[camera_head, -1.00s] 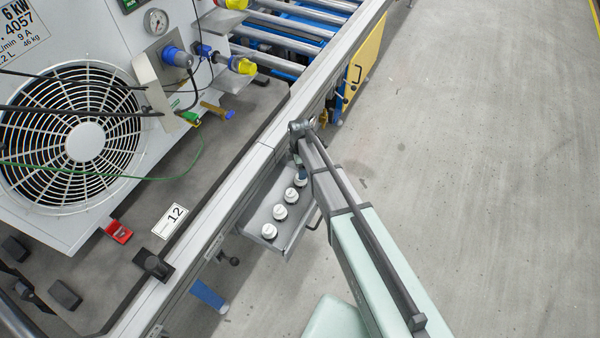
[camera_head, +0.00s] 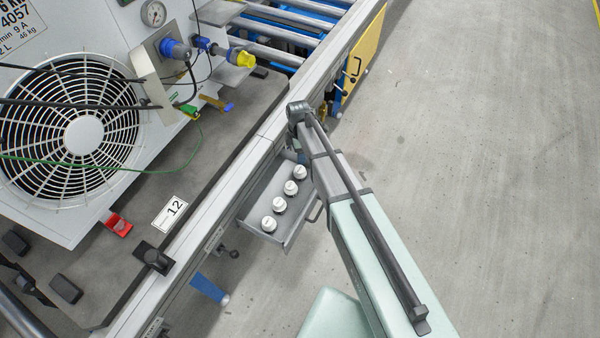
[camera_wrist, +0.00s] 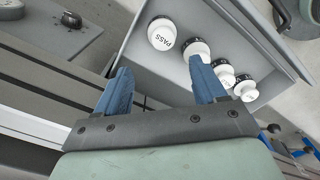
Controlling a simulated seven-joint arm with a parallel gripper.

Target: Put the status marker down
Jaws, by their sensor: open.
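Several status markers with round white tops and dark bases stand in a row in a grey tray (camera_head: 291,238) on the side of the bench. The marker closest to the tray's front end (camera_head: 266,224) and the one closest to my arm (camera_head: 300,172) both show clearly. In the wrist view one white top (camera_wrist: 163,34) reads PASS. My gripper (camera_wrist: 160,70) has its two blue fingers spread, with nothing held between them. Its right fingertip overlaps the edge of a second marker (camera_wrist: 196,49) in the picture; I cannot tell whether they touch. In the head view my arm mostly hides the gripper.
A bench rail (camera_head: 205,225) runs beside the tray. Rollers (camera_head: 280,35) lie beyond. The floor at right (camera_head: 480,160) is clear.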

